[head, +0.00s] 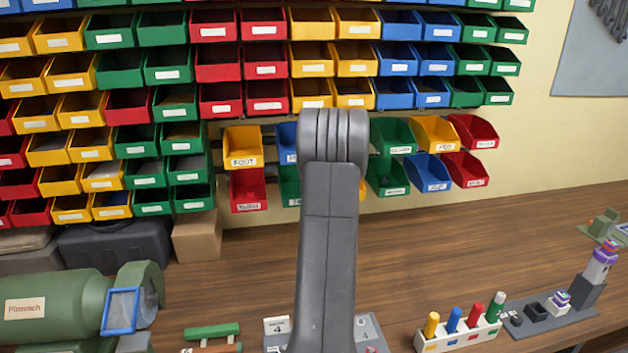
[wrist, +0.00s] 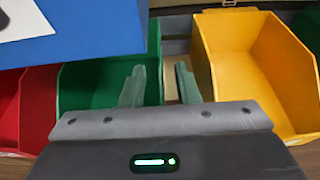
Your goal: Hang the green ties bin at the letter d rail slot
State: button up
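Three green bins hang on the low rails in the head view: one (head: 290,186) at lower left, partly behind my arm, one (head: 391,136) at upper right, one (head: 388,177) at lower right. I cannot read which says ties. No letter d is legible. In the wrist view a green bin (wrist: 85,85) lies ahead, its front label not visible. My gripper (wrist: 160,85) is open; its left finger shows over the green bin's inside and its right finger just right of that bin's right wall. Contact cannot be told. In the head view my arm hides the gripper.
In the wrist view a blue bin (wrist: 95,30) overhangs close at upper left, a red bin (wrist: 30,105) is left, and a yellow bin (wrist: 255,65) is right, with a narrow gap beside the green one. The wooden bench (head: 240,270) is below.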

jog(key=b+v, duration=0.3)
jog(key=v, duration=1)
jog(key=shift+s, duration=0.35)
jog(key=shift+w+r, duration=0.1)
jog(key=shift+r, duration=0.05)
jog(key=p+x, duration=0.3)
jog(key=x, duration=1)
jog(key=shift+w+p, duration=0.3)
jog(key=shift+w, duration=0.05)
jog(key=shift+s+f+b, duration=0.1)
jog(key=shift+f+b, duration=0.15)
jog(key=shift+b, duration=0.15)
